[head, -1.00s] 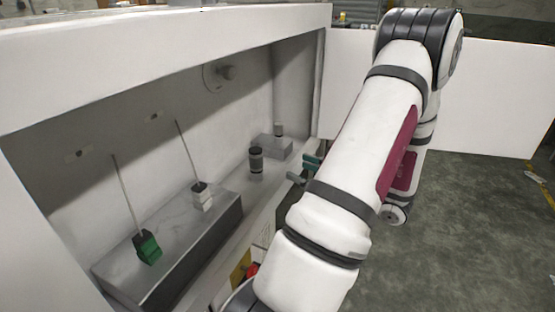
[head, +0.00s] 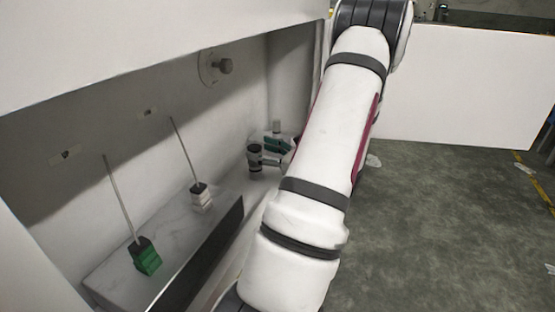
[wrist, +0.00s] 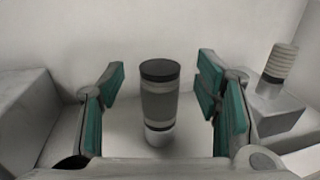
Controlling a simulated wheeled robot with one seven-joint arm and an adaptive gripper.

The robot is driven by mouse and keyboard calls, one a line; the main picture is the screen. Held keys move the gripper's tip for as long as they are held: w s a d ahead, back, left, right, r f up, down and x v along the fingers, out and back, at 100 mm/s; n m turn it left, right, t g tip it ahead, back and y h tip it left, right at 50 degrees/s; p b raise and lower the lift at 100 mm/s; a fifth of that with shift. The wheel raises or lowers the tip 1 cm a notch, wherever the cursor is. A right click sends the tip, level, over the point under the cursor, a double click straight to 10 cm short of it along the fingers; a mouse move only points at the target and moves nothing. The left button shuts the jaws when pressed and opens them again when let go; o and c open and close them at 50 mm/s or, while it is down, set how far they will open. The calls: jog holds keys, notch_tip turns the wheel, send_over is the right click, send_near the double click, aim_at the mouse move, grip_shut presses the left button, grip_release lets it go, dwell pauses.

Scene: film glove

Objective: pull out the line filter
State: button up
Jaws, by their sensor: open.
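The line filter appears to be the upright grey cylinder with a dark cap and a pale base (wrist: 160,103), centred in the wrist view. In the head view the same cylinder (head: 254,160) stands inside the cabinet, past the right end of the grey block. My gripper (wrist: 162,80) is open, with its green-padded fingers on either side of the cylinder and visible gaps on both sides. In the head view my gripper (head: 272,152) is right beside it, partly hidden by my arm.
A ribbed pale cylinder (wrist: 282,62) stands on a small block (wrist: 264,112) to the right. A long grey block (head: 110,280) carries a green connector (head: 145,257) and a white connector (head: 201,198), each with a thin rod. A round knob (head: 224,66) projects from the back wall.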

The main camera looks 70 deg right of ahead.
jog(key=shift+x, duration=1.6)
jog(key=c, duration=1.3)
